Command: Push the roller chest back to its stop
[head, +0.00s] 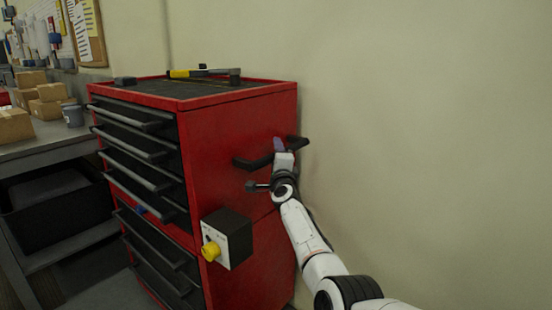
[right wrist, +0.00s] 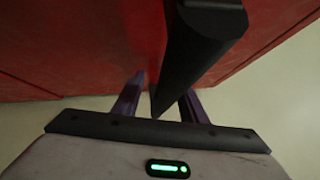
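The red roller chest (head: 235,150) stands against the pale wall, with black drawers and grey bar handles on its front. A black push handle (head: 252,162) sticks out from its right side. My right gripper (head: 281,147) is at this handle in the head view. In the right wrist view the black handle bar (right wrist: 205,40) runs between the two purple fingers of my right gripper (right wrist: 160,95). A gap shows between the left finger and the bar, so the fingers look open around it. The right finger is partly hidden by the bar. My left gripper is not in view.
A black and grey box (head: 234,238) with a yellow knob (head: 210,251) sits on the chest's side below the handle. A yellow and black tool (head: 200,72) lies on the chest top. A workbench (head: 50,137) with cardboard boxes (head: 47,100) stands left. The wall is bare at right.

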